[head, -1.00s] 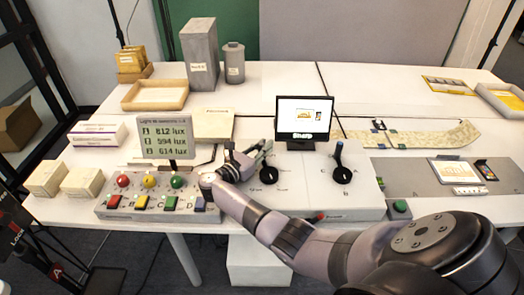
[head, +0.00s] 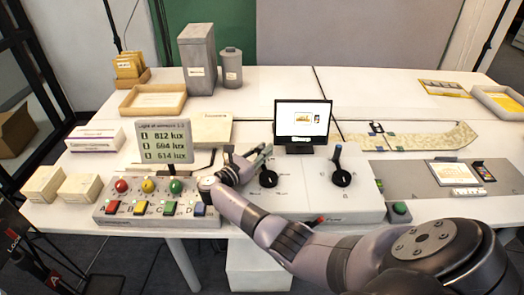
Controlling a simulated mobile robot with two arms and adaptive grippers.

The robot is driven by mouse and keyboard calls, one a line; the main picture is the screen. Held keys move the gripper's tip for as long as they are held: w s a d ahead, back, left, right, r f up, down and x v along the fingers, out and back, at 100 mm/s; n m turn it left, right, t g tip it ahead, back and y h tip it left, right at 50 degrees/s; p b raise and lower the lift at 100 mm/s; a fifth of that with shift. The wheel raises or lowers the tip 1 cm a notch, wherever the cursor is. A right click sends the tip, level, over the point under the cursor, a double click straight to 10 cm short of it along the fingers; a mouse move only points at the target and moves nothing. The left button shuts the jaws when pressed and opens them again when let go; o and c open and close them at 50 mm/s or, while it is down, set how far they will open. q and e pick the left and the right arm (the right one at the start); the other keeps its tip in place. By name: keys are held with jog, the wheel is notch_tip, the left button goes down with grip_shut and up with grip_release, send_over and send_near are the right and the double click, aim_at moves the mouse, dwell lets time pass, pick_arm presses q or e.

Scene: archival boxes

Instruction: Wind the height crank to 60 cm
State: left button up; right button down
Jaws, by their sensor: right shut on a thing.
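Two black crank hubs with levers stand on the white control box (head: 300,204). The left crank (head: 268,179) is beside my right gripper (head: 256,156), which is shut at its lever. The gripper hides most of the held lever. The right crank (head: 341,178) has a dark blue handle standing up and is free. The print around both cranks is too small to read, so I cannot tell which is marked for height or read a centimetre value. My left gripper is not in view.
A lit monitor (head: 303,120) stands behind the cranks. A lux display (head: 163,141) stands behind a panel of coloured buttons (head: 155,214) at left. A green button (head: 400,208) is at right. Grey boxes (head: 198,55) and a tray (head: 153,99) are further back.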

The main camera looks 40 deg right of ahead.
jog(key=shift+s+f, duration=0.35)
jog(key=shift+f, duration=0.1)
jog(key=c, duration=1.9)
grip_release()
jog(key=shift+o, duration=1.2)
jog(key=shift+s+r, duration=0.15)
jog(key=shift+r, duration=0.05)
jog(key=shift+o, duration=1)
jog(key=shift+d+r, duration=0.1)
jog(key=shift+r, duration=0.05)
jog(key=shift+w, duration=0.2)
jog(key=a, duration=0.4)
jog(key=s+a, duration=0.1)
jog(key=a, duration=0.3)
jog(key=s+a, duration=0.1)
jog(key=a, duration=0.3)
jog(key=shift+s, duration=0.1)
jog(key=shift+c, duration=0.3)
